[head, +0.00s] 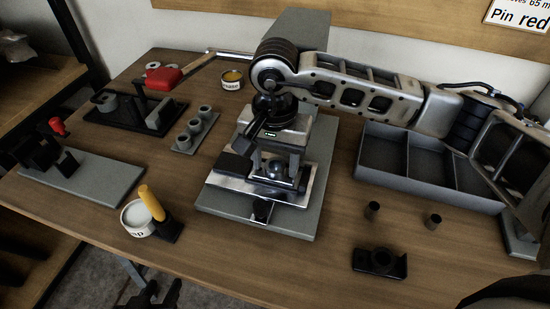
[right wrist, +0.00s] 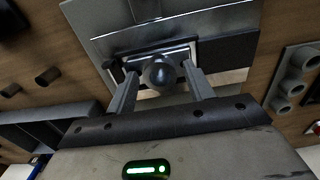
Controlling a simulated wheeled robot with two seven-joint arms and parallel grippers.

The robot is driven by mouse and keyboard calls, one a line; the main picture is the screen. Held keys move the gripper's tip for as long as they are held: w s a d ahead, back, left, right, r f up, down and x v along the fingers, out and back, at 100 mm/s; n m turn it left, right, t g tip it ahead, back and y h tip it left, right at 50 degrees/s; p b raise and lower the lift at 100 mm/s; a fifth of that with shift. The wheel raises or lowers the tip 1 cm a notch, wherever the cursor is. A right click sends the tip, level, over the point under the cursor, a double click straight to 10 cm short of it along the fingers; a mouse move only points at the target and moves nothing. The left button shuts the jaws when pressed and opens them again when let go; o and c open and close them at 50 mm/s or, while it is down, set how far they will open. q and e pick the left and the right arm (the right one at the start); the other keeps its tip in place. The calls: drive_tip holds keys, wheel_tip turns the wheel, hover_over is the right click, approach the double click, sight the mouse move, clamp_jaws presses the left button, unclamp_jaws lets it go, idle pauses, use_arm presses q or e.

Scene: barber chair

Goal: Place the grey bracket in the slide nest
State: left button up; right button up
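The slide nest (head: 258,184) is on a steel plate on a grey base at mid-table. My right gripper (head: 272,168) points down over it. A grey piece with a round boss, which looks like the grey bracket (right wrist: 160,72), sits in the framed seat in the right wrist view. The fingers of my right gripper (right wrist: 160,86) stand on both sides of the boss, with visible gaps. They look open. The gripper and arm hide part of the nest in the head view. A dark shape at the bottom edge looks like my left gripper (head: 158,293), below the table's front edge; its fingers are unclear.
A grey compartment bin (head: 385,158) stands right of the base. Two small dark cylinders (head: 372,211) and a black holed block (head: 380,262) lie in front. Left are a three-post block (head: 195,130), a black tray (head: 125,118), a red-headed hammer (head: 167,78) and a round tin (head: 138,218).

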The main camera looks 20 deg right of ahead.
drive_tip(key=shift+r+p, duration=0.35)
drive_tip(key=shift+r, duration=0.1)
wheel_tip(320, 180, up, 12)
drive_tip(key=b, duration=0.1)
drive_tip(key=shift+f, duration=0.2)
idle(0.3)
